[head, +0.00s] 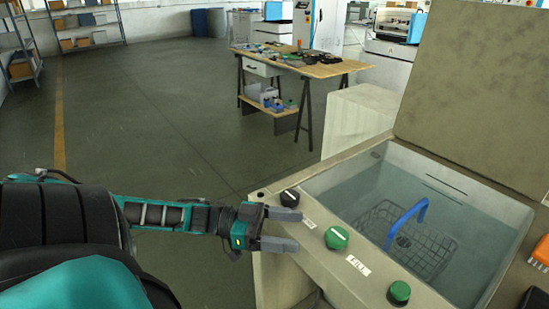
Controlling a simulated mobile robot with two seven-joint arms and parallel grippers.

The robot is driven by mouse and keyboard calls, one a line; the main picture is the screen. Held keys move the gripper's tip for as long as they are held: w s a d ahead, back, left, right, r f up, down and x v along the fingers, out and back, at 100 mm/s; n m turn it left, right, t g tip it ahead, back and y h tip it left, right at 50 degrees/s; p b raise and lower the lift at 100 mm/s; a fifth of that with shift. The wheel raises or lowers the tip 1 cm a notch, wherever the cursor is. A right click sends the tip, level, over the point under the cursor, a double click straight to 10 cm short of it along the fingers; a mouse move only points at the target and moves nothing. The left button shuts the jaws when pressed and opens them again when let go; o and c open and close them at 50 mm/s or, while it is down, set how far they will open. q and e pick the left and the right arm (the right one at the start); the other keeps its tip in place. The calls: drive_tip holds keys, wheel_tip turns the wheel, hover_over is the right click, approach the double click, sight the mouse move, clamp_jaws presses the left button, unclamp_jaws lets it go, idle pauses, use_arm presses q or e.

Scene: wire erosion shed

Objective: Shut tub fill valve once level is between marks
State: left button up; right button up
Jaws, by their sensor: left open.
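The tub (513,216) stands at the right, holding clear water (360,188) with a wire basket (425,255) with a blue handle (407,220) in it. Dark mark lines (446,185) show on its far wall; I cannot tell exactly where the water stands against them. Along the near rim are a black knob (289,198), a green knob (337,238) and another green knob (400,292). A small label (358,265), seemingly "FILL", sits between the green knobs. My left gripper (298,230) is open and empty, between the black knob and the nearer green knob in the picture. My right gripper is out of view.
The raised lid (475,90) stands behind the tub. An orange object (540,250) lies at the right edge. A wooden workbench (320,70) with tools stands behind, machines beyond it. Shelves (85,25) are at the back left. The floor (160,115) at left is clear.

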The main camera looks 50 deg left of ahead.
use_arm(q)
drive_tip(key=shift+v, duration=1.35)
